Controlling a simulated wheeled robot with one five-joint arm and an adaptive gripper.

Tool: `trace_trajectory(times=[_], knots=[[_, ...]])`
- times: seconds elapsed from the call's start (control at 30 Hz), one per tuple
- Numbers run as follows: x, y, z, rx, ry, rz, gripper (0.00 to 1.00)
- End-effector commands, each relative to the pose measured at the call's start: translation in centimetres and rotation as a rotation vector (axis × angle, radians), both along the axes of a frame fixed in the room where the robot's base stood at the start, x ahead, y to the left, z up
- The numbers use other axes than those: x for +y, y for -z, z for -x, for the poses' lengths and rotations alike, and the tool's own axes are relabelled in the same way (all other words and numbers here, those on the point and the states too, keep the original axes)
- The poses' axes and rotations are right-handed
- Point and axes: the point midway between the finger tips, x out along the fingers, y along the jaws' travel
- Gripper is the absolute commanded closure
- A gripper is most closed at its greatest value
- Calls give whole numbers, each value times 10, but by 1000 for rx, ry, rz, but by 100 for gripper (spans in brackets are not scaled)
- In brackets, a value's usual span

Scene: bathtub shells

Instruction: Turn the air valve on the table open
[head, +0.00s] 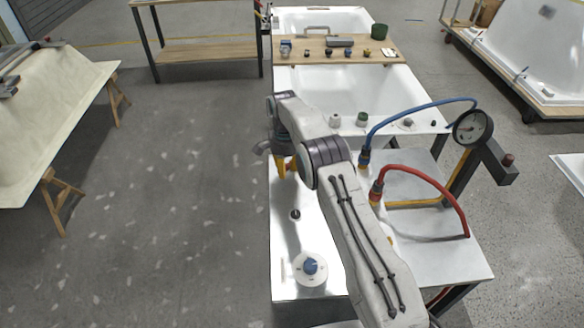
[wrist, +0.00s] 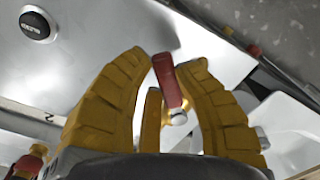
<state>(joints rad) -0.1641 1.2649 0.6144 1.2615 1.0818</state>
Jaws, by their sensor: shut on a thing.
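In the wrist view, the yellow fingers of my gripper (wrist: 166,62) close around a red handle (wrist: 168,82) with a pale metal fitting below it. This looks like the air valve's lever; how far it is turned is unclear. In the head view, my gripper (head: 288,164) points down at the left part of the metal-topped table (head: 283,240). The valve cannot be made out there, behind the gripper and arm.
A black button (head: 295,214) and a blue knob on a white dial (head: 310,266) sit on the near tabletop. A blue hose (head: 415,107), a red hose (head: 430,177) and a gauge (head: 472,127) stand right of my arm. A white tub (head: 345,88) lies beyond.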

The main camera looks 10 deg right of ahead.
Motion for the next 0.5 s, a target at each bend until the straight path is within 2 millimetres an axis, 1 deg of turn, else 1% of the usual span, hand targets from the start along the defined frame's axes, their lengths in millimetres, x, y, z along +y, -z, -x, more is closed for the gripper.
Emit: trace_trajectory(times=[0.2, 0.5], knots=[[3, 1, -3, 2, 66, 0, 100], [4, 2, -4, 3, 96, 1, 100]])
